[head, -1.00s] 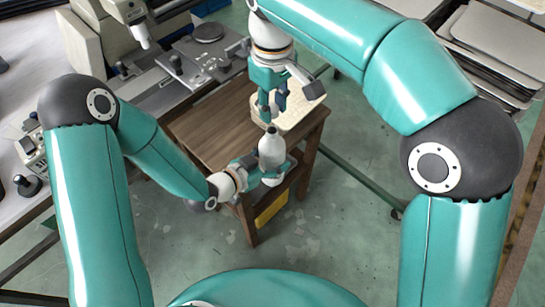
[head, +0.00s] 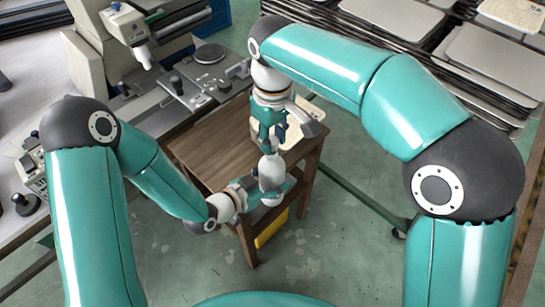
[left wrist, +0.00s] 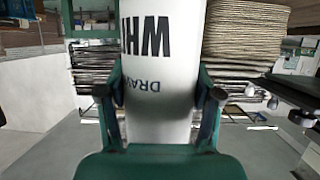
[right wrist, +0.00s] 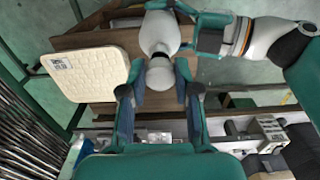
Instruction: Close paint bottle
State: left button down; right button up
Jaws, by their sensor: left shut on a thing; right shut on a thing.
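The white paint bottle (head: 271,175) stands roughly upright above the small wooden table. My left gripper (head: 272,190) is shut around its body. In the left wrist view the bottle (left wrist: 160,60) fills the space between the fingers, with dark lettering on it. My right gripper (head: 272,143) points down at the bottle's top, its fingers shut on a small pale cap. In the right wrist view the cap (right wrist: 159,77) sits between the fingers, in line with the bottle's shoulder (right wrist: 160,30).
The wooden table (head: 215,145) is beneath, with a cream textured panel (right wrist: 90,72) on it. A workbench with a machine (head: 140,40) stands at the left. Stacks of trays (head: 490,60) stand at the back right. Open floor lies in front.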

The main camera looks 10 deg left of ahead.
jog(key=shift+f, duration=0.1)
jog(key=shift+f, duration=0.8)
jog(key=shift+f, duration=0.6)
dwell(0.3)
